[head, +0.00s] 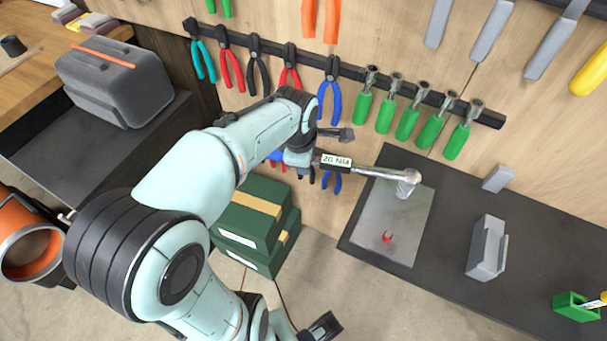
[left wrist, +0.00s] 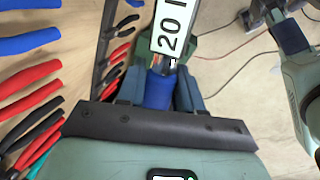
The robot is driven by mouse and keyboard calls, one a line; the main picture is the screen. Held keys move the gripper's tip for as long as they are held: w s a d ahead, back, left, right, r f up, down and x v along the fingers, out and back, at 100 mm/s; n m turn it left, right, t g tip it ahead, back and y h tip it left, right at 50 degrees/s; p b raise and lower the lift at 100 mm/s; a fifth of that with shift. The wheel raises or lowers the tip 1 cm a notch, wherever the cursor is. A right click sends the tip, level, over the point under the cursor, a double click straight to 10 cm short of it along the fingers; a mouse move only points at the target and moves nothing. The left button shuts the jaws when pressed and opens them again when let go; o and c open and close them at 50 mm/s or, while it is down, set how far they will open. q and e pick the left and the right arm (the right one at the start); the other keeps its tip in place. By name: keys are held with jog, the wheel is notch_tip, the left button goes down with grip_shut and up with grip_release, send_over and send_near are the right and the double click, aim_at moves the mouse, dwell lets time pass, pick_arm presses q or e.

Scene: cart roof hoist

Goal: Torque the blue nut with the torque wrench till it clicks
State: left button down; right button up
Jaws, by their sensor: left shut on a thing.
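My left gripper (head: 300,157) is shut on the blue handle of the torque wrench (head: 380,173). The wrench has a black body with a white label reading 20 and a silver shaft. It reaches right, with its head over the upper right of a grey plate (head: 372,232). The left wrist view shows the left fingers (left wrist: 160,95) on both sides of the handle, with the labelled wrench body (left wrist: 174,28) beyond. I see no blue nut; the wrench head may hide it. Part of my right arm shows at the right of that view, its jaw state unclear.
A small red piece (head: 387,237) is on the plate. The dark bench (head: 455,205) also bears a grey block (head: 487,248) and a green holder (head: 575,307). Pliers and green-handled tools (head: 407,123) hang on the wall rail behind. Green boxes (head: 246,222) stand below my left arm.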

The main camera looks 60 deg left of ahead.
pick_arm(q)
jog(key=shift+s+d+n+b, duration=0.75)
jog(key=shift+d+b, duration=0.2)
jog(key=shift+b, duration=0.25)
jog(key=shift+r, duration=0.2)
